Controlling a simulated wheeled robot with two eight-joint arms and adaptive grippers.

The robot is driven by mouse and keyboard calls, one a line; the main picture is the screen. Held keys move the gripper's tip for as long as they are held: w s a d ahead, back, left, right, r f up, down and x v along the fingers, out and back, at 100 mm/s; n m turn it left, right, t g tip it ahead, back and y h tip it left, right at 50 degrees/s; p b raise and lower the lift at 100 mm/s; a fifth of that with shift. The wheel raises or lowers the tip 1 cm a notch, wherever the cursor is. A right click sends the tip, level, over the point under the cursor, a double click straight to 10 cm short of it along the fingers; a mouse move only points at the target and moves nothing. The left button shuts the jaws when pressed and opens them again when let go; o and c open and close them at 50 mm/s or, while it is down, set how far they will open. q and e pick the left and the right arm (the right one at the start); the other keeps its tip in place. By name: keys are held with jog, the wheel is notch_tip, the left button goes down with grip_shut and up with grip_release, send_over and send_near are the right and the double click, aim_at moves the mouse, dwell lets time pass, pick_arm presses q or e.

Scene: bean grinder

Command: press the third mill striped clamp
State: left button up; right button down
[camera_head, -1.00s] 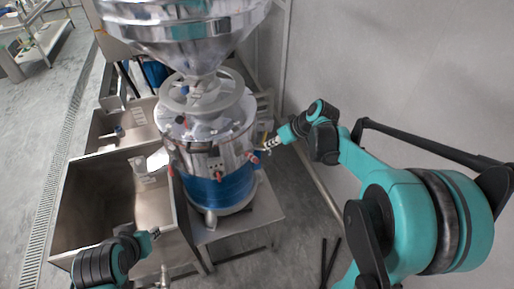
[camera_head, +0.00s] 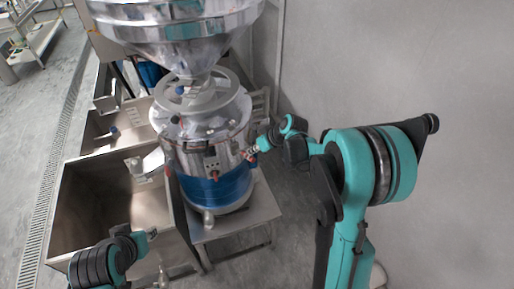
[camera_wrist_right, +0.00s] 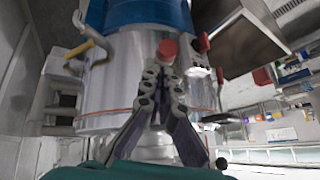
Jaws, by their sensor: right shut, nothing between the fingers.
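The mill (camera_head: 208,140) is a shiny steel drum with a blue lower band and a large hopper above. It also shows, turned over, in the right wrist view (camera_wrist_right: 125,70). My right gripper (camera_head: 250,154) is at the drum's right side. In the right wrist view its fingers (camera_wrist_right: 163,78) are shut and empty, with tips beside a red-ended clamp (camera_wrist_right: 167,48); I cannot tell if they touch. Another red-tipped clamp (camera_wrist_right: 203,42) and a yellow-handled part (camera_wrist_right: 95,40) flank it. Stripes are not clear. My left gripper (camera_head: 150,234) is low left, its jaws too small to judge.
The mill stands on a steel table (camera_head: 262,207). An open steel bin (camera_head: 70,195) is to its left, with my left gripper near its front edge. A grey wall (camera_head: 400,60) is on the right. A red button (camera_head: 215,174) is on the mill's front.

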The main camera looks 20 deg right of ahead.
jog(key=shift+f, duration=0.1)
dwell(0.3)
jog(key=shift+s+f+t+b, duration=0.3)
jog(key=shift+f+b, duration=0.15)
jog(key=shift+b, duration=0.6)
jog(key=w+f+t+y+b, duration=0.1)
jog(key=f+t+y+b, duration=0.2)
jog(key=f+b, duration=0.5)
jog(key=w+a+f+n+t+y+b, duration=0.1)
jog(key=f+t+b, duration=0.5)
jog(key=b, duration=1.9)
jog(key=shift+w+f+t+y, duration=0.3)
jog(key=shift+w+f+y, duration=0.25)
jog(key=shift+f+y, duration=0.35)
jog(key=shift+a, duration=0.1)
jog(key=shift+f+b, duration=0.1)
jog(key=shift+b, duration=0.25)
